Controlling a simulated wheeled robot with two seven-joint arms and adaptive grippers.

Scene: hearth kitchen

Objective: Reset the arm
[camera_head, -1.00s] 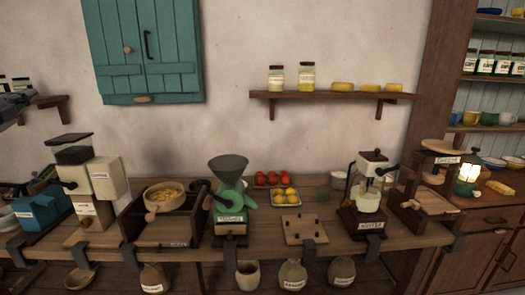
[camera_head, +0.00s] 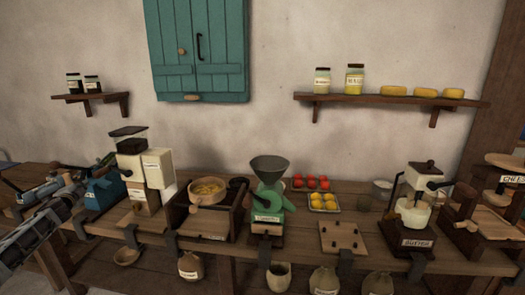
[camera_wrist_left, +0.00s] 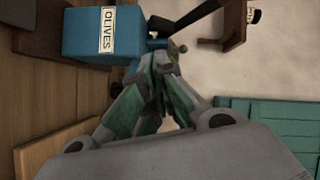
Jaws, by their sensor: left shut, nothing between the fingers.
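My left gripper (camera_head: 72,190) is low at the left of the head view, at the end of my arm coming in from the left edge. It is beside the blue OLIVES box (camera_head: 102,194). In the left wrist view, its green-and-grey fingers (camera_wrist_left: 160,85) are together and hold nothing. The OLIVES box (camera_wrist_left: 102,38) is close to the fingertips there; I cannot tell whether they touch. My right gripper is not in view.
The wooden counter (camera_head: 305,240) carries a cream machine (camera_head: 145,170), a green grinder (camera_head: 268,200) and a BUTTER churn (camera_head: 412,215). A small jar shelf (camera_head: 95,97) and teal cabinet (camera_head: 200,50) are on the wall. Space above the counter's middle is open.

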